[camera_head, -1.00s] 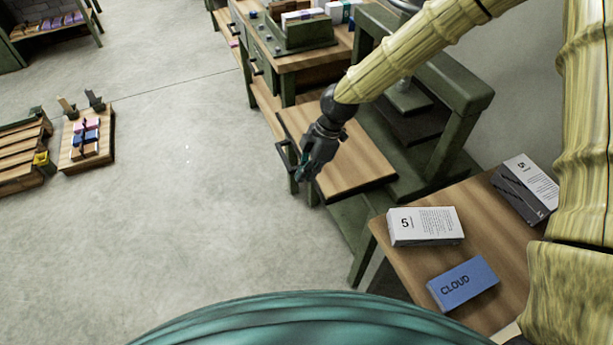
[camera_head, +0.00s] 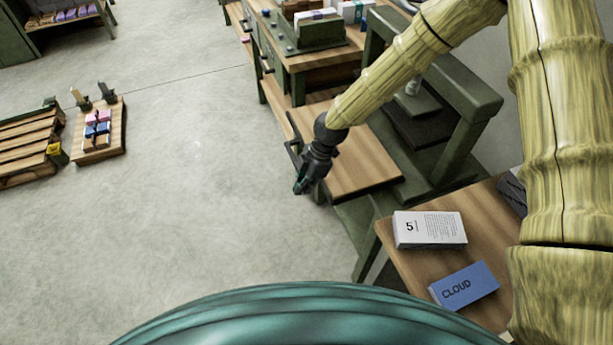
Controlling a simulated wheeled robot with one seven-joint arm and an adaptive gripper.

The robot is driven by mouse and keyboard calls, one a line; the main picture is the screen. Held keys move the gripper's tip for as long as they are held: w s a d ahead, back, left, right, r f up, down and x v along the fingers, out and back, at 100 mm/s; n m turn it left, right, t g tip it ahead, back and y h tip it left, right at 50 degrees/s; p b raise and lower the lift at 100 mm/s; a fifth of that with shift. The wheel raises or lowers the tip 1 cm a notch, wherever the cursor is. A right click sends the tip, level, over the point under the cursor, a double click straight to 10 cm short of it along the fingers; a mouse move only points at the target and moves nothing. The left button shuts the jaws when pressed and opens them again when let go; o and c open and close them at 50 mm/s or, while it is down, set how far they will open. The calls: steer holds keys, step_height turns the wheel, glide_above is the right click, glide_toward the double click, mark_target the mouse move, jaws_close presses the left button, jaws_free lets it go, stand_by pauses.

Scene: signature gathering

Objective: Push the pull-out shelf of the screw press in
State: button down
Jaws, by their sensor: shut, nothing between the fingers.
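The screw press has a dark green frame (camera_head: 468,135) with a dark press plate (camera_head: 425,128) under its top beam. Its pull-out shelf (camera_head: 362,165), a wooden board, sticks out of the press to the left, over the floor side. A dark handle on its front edge is partly behind my gripper. My gripper (camera_head: 300,187) is shut and empty, pointing down at the shelf's left front edge. Its fingertips show just outside that edge, against the floor. I cannot tell whether it touches the shelf or its handle.
A wooden table (camera_head: 400,270) at the lower right holds a white box (camera_head: 430,229) and a blue CLOUD box (camera_head: 464,286). A workbench (camera_head: 300,62) with drawers stands behind the shelf. A pallet (camera_head: 28,145) and a board with small bundles (camera_head: 97,150) lie left. The middle floor is clear.

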mark_target(359, 172)
steer(key=shift+w+d+f+p, duration=0.1)
steer(key=shift+w+d+p, duration=0.15)
steer(key=shift+d, duration=0.35)
steer(key=shift+w+d+r+p, duration=0.15)
steer(key=shift+d+p, duration=0.25)
steer(key=shift+d, duration=0.25)
steer(key=shift+w+d+f+p, duration=0.2)
steer(key=shift+d+p, duration=0.1)
steer(key=shift+d, duration=0.3)
steer(key=shift+d, duration=0.15)
steer(key=w+d, duration=0.1)
steer(key=d, duration=0.3)
steer(key=w+d+b, duration=0.1)
steer(key=w+d, duration=0.1)
steer(key=d, duration=0.3)
steer(key=w+d, duration=0.1)
steer(key=d, duration=0.3)
steer(key=shift+w+d, duration=0.25)
steer(key=shift+d, duration=0.15)
steer(key=shift+b, duration=0.3)
